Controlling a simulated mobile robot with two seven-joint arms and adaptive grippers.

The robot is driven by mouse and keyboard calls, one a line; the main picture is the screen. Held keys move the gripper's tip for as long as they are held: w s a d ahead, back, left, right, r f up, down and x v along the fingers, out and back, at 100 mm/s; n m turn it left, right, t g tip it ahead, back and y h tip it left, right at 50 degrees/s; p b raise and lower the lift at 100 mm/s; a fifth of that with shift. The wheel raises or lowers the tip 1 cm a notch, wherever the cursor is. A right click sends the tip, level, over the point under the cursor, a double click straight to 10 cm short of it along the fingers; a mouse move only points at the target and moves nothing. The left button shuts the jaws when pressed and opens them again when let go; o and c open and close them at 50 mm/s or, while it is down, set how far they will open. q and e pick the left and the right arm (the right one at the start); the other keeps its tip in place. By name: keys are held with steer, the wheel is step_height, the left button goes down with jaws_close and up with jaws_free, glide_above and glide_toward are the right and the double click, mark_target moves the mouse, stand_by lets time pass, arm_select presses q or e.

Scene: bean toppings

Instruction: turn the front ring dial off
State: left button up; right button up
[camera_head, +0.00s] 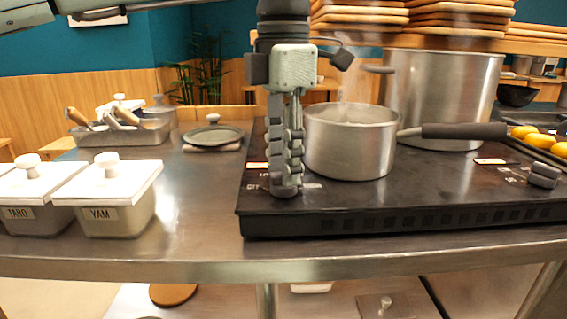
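My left gripper (285,188) hangs pointing down at the front left of the black cooktop (420,208), left of the small steel pot (350,145). Its fingertips are low, at about the height of the control panel. The fingers overlap in this view, so I cannot tell whether they are open or closed on something. My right gripper is not in view.
Faint steam rises over the small pot, whose black handle (464,131) points right. A large steel pot (440,95) stands behind. Lidded containers marked TARO (22,213) and YAM (110,215) stand left. Steel counter (205,200) is bare between them and the cooktop.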

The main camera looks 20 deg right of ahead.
arm_select(q)
steer(key=shift+f, duration=0.25)
jaws_close()
